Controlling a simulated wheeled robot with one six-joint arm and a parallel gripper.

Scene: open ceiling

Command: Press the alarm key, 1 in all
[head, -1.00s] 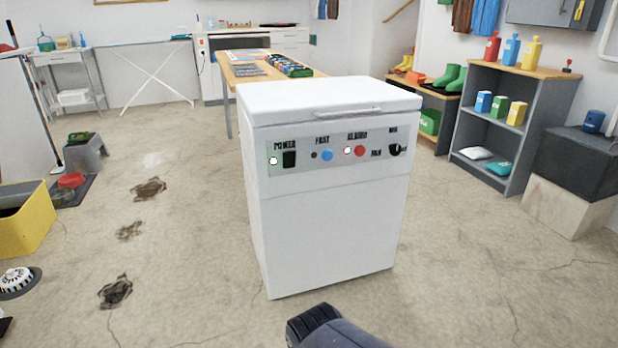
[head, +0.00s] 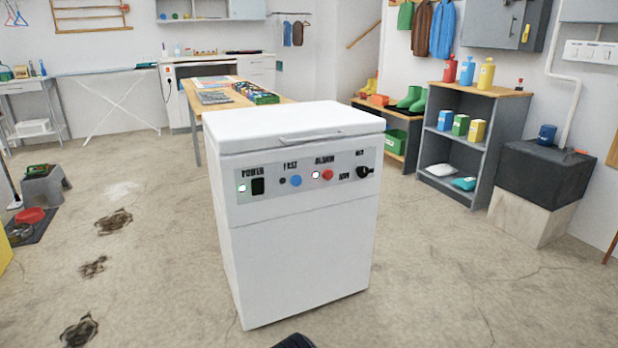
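A white chest freezer (head: 300,250) stands in the middle of the floor with its lid shut. Its front has a grey control panel (head: 300,190). The red round alarm key (head: 327,175) is on the panel under the word "ALARM", with a small light (head: 315,175) just left of it. Only a small dark piece of my arm shows at the bottom edge, below the freezer. My gripper's fingers are not in view.
A wooden table (head: 190,97) with packets stands behind the freezer. A grey shelf (head: 510,125) with bottles and a black box (head: 545,165) stand at the right. Open concrete floor lies around the freezer, with dark stains at the left.

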